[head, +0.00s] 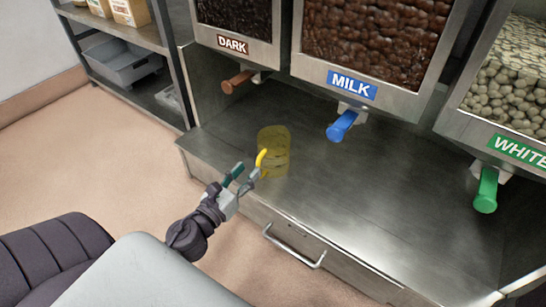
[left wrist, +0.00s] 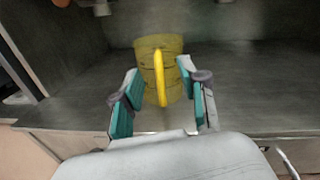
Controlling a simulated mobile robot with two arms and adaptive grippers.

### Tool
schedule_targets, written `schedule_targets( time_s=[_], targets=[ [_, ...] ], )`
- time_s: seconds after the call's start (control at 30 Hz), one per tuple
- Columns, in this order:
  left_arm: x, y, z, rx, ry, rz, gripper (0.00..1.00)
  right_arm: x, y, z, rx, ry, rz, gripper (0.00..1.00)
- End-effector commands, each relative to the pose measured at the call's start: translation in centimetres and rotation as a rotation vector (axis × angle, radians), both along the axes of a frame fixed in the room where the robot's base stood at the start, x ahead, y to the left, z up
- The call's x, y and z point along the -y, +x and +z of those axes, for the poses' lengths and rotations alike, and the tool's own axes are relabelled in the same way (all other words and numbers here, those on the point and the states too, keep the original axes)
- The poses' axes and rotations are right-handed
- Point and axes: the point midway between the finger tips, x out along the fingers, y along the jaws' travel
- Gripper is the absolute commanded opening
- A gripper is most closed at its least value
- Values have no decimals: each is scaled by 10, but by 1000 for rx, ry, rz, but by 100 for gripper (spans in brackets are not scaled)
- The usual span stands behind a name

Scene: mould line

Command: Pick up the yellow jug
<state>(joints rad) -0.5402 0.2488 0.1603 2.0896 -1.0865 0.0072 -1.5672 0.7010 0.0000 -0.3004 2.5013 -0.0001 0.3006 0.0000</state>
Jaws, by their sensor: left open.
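The yellow jug (head: 274,140) is see-through with dark level marks and a solid yellow handle (head: 262,158). It stands upright on the steel counter, near the counter's left part, below and to the right of the dark dispenser. My left gripper (head: 245,176) is open at the jug's handle side. In the left wrist view the jug (left wrist: 160,58) is straight ahead, and its upright handle (left wrist: 160,78) shows between the two teal-padded fingers (left wrist: 158,92). I cannot tell whether a finger touches it. My right gripper is not in view.
The steel counter (head: 345,215) is clear to the right of the jug. Above its back hang dispensers with a brown lever (head: 237,82), a blue lever (head: 341,126) and a green lever (head: 486,190). A drawer handle (head: 293,249) juts from the counter front. A shelf with a grey bin (head: 122,63) stands left.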

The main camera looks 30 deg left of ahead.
Motion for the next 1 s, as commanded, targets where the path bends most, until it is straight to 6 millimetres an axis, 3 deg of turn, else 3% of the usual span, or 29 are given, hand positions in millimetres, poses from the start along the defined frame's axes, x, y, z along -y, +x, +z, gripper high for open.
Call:
schedule_targets(
  time_s=[0.6, 0.87, 1.0],
  targets=[
    [-3, 69, -6, 0, -1, 0, 43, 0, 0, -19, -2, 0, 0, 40],
    [-3, 72, -5, -2, -2, 2, 43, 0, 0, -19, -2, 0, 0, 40],
    [-3, 72, -5, -2, -2, 2, 23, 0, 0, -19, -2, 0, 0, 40]
  ],
)
